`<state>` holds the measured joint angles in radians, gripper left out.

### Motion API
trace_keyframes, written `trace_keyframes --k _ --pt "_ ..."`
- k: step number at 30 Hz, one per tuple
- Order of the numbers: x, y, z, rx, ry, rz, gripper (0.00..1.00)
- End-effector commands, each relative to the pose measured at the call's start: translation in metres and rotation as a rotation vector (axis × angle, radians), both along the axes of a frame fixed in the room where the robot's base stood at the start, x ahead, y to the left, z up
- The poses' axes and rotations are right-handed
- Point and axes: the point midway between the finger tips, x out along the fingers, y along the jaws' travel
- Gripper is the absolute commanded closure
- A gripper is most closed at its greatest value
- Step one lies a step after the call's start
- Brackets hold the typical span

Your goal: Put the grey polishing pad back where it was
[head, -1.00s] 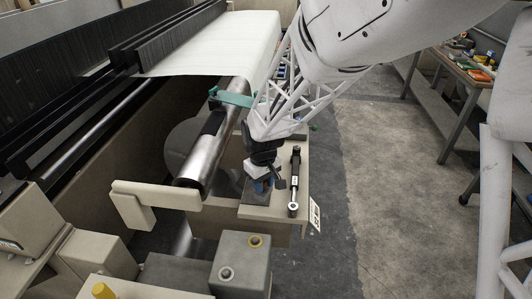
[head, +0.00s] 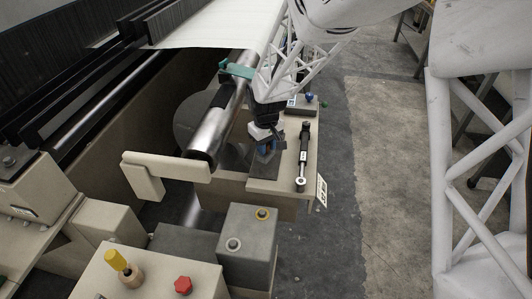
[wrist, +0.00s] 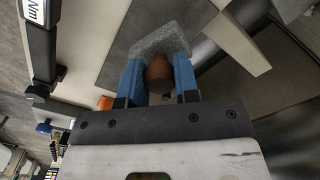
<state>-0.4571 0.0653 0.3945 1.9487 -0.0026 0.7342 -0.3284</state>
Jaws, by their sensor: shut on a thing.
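My gripper (wrist: 158,70) is shut on the brown knob (wrist: 159,73) of the grey polishing pad (wrist: 162,38), with a blue finger on either side. The pad is speckled light grey and shows beyond the fingertips. In the head view my gripper (head: 267,147) points down over a dark rectangular mat (head: 262,172) on the beige shelf (head: 284,183). The wrist view shows the dark mat (wrist: 122,62) behind the pad. I cannot tell whether the pad touches it. The pad is not clear in the head view.
A black and silver torque tool (head: 303,157) lies on the shelf just right of the mat, close to my gripper. A metal roller (head: 218,125) and a beige bracket (head: 180,171) are to the left. A grey box (head: 248,240) with two rings stands in front.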

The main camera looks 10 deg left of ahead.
Motion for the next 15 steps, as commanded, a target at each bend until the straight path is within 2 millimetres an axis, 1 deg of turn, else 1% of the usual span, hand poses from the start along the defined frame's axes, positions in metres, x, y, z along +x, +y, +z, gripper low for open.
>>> trace_keyframes --k 9,15 --pt "0.000 0.000 -0.030 -0.001 0.001 0.000 0.97" --pt "0.000 0.000 -0.033 0.000 0.000 0.000 0.97"
